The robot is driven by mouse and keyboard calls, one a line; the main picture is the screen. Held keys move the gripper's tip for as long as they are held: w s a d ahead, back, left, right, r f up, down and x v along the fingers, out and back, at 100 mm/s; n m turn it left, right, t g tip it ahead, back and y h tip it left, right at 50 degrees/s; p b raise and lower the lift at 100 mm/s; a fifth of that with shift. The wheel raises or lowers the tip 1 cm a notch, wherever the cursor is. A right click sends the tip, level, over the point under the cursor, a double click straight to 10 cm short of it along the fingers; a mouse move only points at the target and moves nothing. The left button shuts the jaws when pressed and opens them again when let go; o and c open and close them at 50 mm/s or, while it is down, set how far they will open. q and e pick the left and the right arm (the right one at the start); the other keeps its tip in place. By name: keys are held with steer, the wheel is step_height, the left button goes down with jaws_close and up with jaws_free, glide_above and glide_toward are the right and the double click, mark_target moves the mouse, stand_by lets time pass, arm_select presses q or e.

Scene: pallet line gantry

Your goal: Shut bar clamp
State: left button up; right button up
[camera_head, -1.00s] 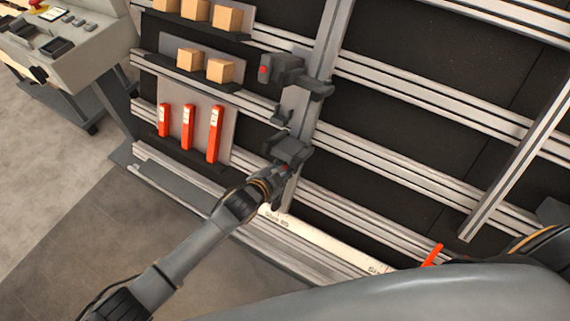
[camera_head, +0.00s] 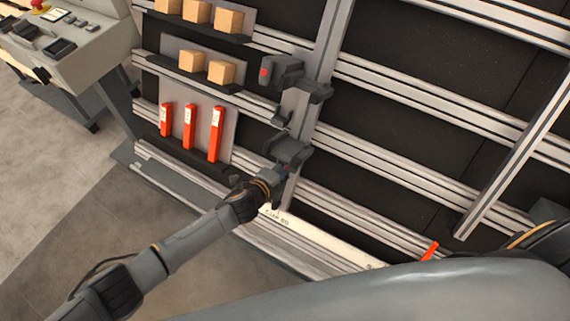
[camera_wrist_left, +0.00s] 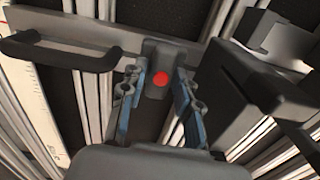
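The bar clamp is dark grey and mounted on the upright rail of the frame. Its upper jaw block (camera_head: 283,70) has a red spot, and a lower block (camera_head: 290,149) sits below on the same rail. My left gripper (camera_head: 284,172) is at the lower block, reaching up from the lower left; its fingers are hard to make out there. In the left wrist view, the blue-padded fingers (camera_wrist_left: 158,98) stand apart on either side of a dark part with a red button (camera_wrist_left: 159,79). Firm contact cannot be told. My right gripper is not in view.
Wooden blocks (camera_head: 221,72) rest on ledges at the left of the rack, above red-orange pieces (camera_head: 189,128) on a grey panel. A control console (camera_head: 75,45) stands at far left. Aluminium rails cross the rack. Another red-orange piece (camera_head: 430,251) lies at lower right.

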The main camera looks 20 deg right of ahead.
arm_select(q)
steer(key=shift+o, duration=0.3)
steer(key=shift+s+a+r+p, duration=0.2)
steer(key=shift+r+p, duration=0.1)
steer(key=shift+p, duration=0.2)
steer(key=p+v, duration=0.6)
steer(key=v, duration=0.2)
